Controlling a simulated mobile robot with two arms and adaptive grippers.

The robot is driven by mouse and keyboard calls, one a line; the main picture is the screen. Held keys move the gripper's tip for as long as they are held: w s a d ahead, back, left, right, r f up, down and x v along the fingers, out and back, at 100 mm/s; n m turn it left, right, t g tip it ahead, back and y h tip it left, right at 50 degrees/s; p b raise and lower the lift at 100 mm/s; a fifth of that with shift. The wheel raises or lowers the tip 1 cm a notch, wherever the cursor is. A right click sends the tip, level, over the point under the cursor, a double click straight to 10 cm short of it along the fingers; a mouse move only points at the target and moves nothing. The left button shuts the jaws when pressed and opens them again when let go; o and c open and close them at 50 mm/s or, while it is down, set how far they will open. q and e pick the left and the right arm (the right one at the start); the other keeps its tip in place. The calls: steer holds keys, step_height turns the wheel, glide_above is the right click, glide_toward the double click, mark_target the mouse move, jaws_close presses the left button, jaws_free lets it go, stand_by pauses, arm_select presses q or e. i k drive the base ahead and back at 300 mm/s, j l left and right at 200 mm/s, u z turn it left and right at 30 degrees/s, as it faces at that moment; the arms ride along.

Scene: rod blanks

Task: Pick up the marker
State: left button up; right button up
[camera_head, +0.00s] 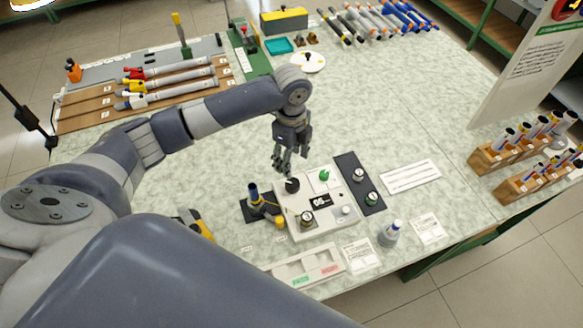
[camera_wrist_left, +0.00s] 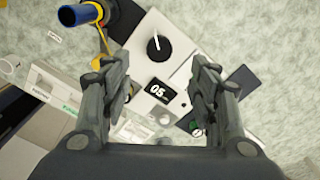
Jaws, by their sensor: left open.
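I cannot tell for certain which thing is the marker. Pen-like tubes with coloured caps (camera_head: 506,138) stand in wooden racks at the right in the head view. A blue-topped cylinder (camera_head: 253,192) stands in a dark holder left of a white control box (camera_head: 338,232); its blue top (camera_wrist_left: 80,16) also shows at the upper left in the wrist view. My left gripper (camera_head: 283,172) is open and empty by the box's black knob (camera_head: 292,186). In the wrist view its fingers (camera_wrist_left: 161,72) are spread over the box's "05" display (camera_wrist_left: 160,91). My right gripper is out of view.
A small grey bottle (camera_head: 389,236) with a blue-and-white top stands near the front edge. A two-part tray (camera_head: 333,268) lies at the front. Rods lie on a wooden rack (camera_head: 90,118) at left and along the back. Open tabletop (camera_head: 400,120) lies right of my gripper.

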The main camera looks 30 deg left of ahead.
mark_target(396, 225)
steer(key=k+l, duration=0.5)
steer(key=k, duration=0.15)
steer(key=k+l, duration=0.5)
steer(key=k, duration=0.2)
